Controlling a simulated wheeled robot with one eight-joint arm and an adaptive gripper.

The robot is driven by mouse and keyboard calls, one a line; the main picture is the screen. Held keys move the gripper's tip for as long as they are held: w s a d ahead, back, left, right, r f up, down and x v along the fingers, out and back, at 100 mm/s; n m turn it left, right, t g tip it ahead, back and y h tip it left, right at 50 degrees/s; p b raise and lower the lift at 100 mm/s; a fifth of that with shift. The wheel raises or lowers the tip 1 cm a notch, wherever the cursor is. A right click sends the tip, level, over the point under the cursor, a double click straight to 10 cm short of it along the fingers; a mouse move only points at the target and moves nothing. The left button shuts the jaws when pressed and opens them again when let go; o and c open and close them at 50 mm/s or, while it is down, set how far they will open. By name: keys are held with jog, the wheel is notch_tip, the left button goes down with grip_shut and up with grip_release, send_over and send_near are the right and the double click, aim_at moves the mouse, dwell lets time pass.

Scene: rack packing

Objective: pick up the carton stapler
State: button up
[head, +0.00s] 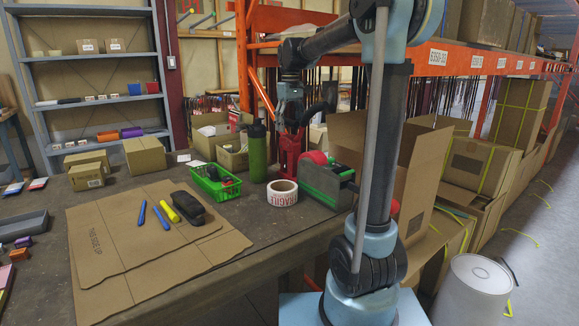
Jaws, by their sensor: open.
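A red upright tool with a dark upper part, which looks like the carton stapler (289,155), stands toward the back of the packing table, between a green bottle and a tape dispenser. My gripper (291,122) is open and points down just above it, overlapping its top in the picture. I cannot tell whether the fingers touch it or stand around it. The stapler's lower part is partly hidden by the things in front.
A green bottle (257,152) stands close on the left, a tape dispenser (327,184) close on the right. A tape roll (282,193) and a green basket (213,189) are in front. An open carton (417,165) stands beyond my arm. Flat cardboard (110,258) covers the table's left.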

aim_at(290, 139)
jog(key=shift+f, duration=3.2)
grip_shut()
